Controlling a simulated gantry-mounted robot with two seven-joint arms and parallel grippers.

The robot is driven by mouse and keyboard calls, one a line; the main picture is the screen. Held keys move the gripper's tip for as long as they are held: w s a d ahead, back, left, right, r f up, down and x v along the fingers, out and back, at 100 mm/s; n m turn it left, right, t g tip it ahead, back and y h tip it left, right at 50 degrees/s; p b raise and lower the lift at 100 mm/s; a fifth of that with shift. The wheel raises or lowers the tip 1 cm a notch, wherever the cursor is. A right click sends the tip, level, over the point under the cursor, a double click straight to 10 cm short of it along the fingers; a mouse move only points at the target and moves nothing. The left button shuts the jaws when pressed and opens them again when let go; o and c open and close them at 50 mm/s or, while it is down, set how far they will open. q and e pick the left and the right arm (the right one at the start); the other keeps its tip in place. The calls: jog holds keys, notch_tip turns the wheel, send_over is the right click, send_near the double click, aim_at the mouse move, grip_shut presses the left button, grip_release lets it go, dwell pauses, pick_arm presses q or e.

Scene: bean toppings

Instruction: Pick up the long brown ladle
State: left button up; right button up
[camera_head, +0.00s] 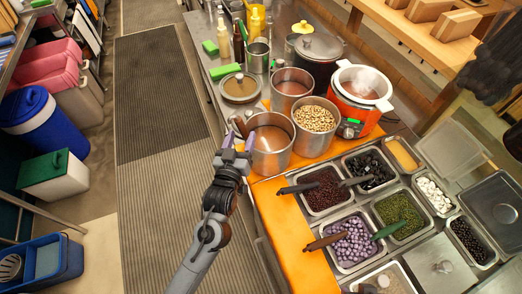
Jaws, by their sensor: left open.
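A brown ladle handle (239,126) sticks up over the left rim of a steel pot (271,150) of brown liquid; the rest of the ladle is hidden. My left gripper (237,146) is open at the pot's left side, with its fingers close to this handle. I cannot tell whether they touch it. A second brown handle (323,243) lies slanted over the tray of purple balls (352,244). My right gripper does not show.
A pot of pale beans (315,118) and a steaming orange cooker (359,100) stand to the right. Several topping trays with dark and green handles fill the lower right counter. The orange board (283,235) is mostly clear.

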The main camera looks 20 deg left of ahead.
pick_arm(q)
jog(key=w, duration=0.2)
jog(key=w+r, duration=0.1)
jog(key=w, duration=0.1)
jog(key=shift+w+a, duration=0.2)
jog(key=shift+w+f, duration=0.1)
jog(key=shift+w, duration=0.35)
jog(key=shift+c, duration=0.5)
grip_shut()
